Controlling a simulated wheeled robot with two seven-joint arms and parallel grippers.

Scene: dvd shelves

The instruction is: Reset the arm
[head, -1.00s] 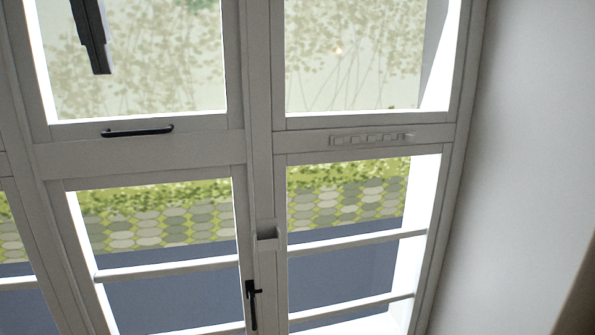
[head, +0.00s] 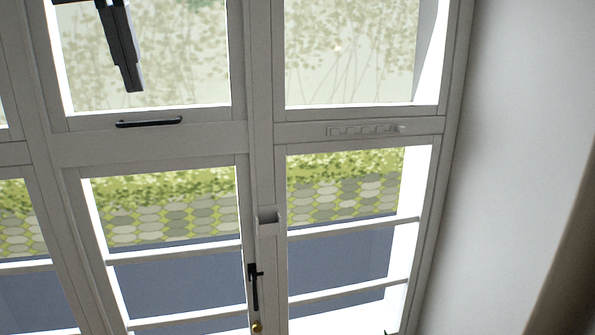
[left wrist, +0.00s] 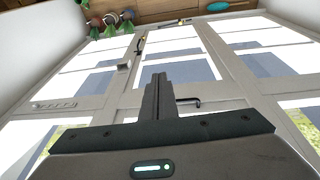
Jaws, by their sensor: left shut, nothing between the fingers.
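My left gripper (head: 131,88) hangs into the top left of the head view, dark and narrow, in front of an upper window pane. Its fingers are together and nothing is between them. In the left wrist view the same gripper (left wrist: 158,78) shows with its fingers closed, pointing toward the white window frame. It appears clear of the window, touching nothing I can see. My right gripper is in neither view.
A white-framed window (head: 190,145) fills most of the head view, with a black bar handle (head: 149,122) and a black latch (head: 254,286). A plain wall (head: 510,150) stands at the right. The left wrist view shows small colored objects (left wrist: 108,22) near a wooden surface.

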